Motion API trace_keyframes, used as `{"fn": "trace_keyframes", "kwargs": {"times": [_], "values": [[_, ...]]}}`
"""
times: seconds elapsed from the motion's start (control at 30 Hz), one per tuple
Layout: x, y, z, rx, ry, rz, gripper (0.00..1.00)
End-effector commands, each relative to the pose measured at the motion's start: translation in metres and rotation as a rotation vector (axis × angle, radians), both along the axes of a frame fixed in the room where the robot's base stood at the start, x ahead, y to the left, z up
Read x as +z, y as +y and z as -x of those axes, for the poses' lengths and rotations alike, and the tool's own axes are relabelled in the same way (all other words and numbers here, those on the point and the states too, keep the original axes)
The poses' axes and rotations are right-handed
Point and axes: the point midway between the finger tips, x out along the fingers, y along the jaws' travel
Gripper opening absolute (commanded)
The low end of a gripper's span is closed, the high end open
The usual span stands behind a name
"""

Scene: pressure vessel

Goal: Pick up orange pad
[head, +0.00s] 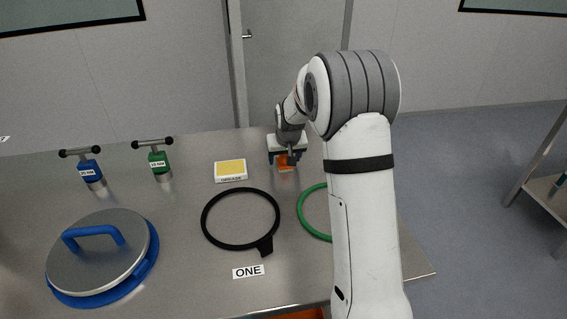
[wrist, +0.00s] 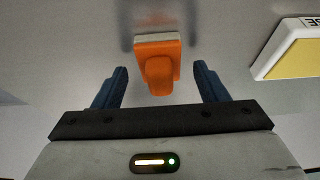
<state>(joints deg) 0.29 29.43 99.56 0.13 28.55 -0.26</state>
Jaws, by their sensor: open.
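The orange pad (wrist: 158,66) has a pale layer along one edge and a raised orange grip. In the wrist view it lies between the two blue fingers of my gripper (wrist: 162,88), with gaps on both sides. In the head view the orange pad (head: 285,165) sits near the back of the steel table, partly hidden by my gripper (head: 284,158). My gripper is open and empty, at the pad.
A white box with a yellow top (head: 230,170) stands left of the pad. A black ring (head: 207,231) and a green ring (head: 305,222) lie nearer. Green (head: 159,162) and blue (head: 89,170) T-handled tools and a blue-rimmed lid (head: 100,262) are at left.

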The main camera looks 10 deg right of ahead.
Motion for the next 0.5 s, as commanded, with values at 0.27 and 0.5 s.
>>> {"fn": "trace_keyframes", "kwargs": {"times": [0.27, 0.5], "values": [[-0.0093, 0.0005, -0.0043, 0.001, -0.001, 0.0, 0.66], [-0.0091, 0.0008, -0.0041, 0.001, -0.001, 0.0, 0.49]]}}
